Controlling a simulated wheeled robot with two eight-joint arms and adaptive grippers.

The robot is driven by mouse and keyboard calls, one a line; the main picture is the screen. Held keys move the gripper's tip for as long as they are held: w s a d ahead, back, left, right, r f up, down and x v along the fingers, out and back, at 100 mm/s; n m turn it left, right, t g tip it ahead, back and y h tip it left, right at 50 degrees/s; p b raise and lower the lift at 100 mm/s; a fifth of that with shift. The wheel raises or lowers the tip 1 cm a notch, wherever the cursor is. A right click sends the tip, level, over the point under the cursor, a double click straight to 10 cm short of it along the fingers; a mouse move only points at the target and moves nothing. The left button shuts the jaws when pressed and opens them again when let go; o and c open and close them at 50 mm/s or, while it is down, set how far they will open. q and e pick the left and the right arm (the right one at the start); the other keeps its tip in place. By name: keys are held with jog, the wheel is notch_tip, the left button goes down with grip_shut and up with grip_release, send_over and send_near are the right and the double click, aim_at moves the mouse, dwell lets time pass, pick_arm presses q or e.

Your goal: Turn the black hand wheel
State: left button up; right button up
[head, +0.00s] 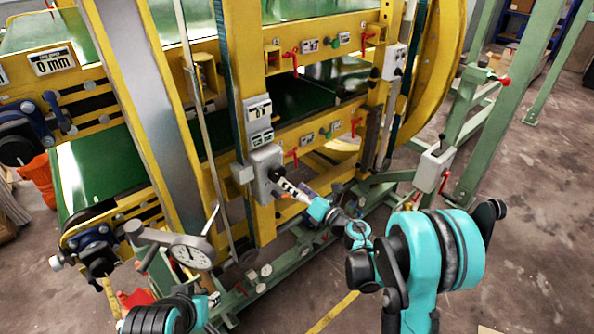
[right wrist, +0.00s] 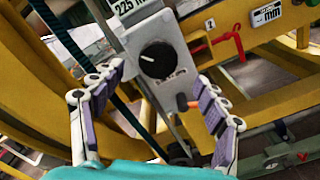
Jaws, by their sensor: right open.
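A round black knob (right wrist: 158,60) with a white mark sits on the face of a grey box, seen in the right wrist view. It is the black wheel-like part nearest my right gripper. My right gripper (right wrist: 159,78) is open, with one finger to each side of the knob and the knob beyond the fingertips. I see no contact. In the head view, my right gripper (head: 288,184) reaches to the grey box (head: 266,160) on the yellow post, and the knob is not clear there. Part of my left arm shows at bottom left; its gripper's fingers do not show.
Small red levers (head: 293,155) sit on the yellow rails near the box. A dial gauge (head: 191,252) and more black round parts (head: 97,262) are at left. A green frame with a grey switch box (head: 433,168) stands at right. Concrete floor is open at lower right.

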aim_at(280, 175)
jog(key=b+x, duration=0.1)
jog(key=x, duration=0.6)
jog(key=shift+w+a+b, duration=0.15)
jog(key=shift+a+b, duration=0.1)
jog(key=shift+b, duration=0.15)
jog(key=c, duration=1.2)
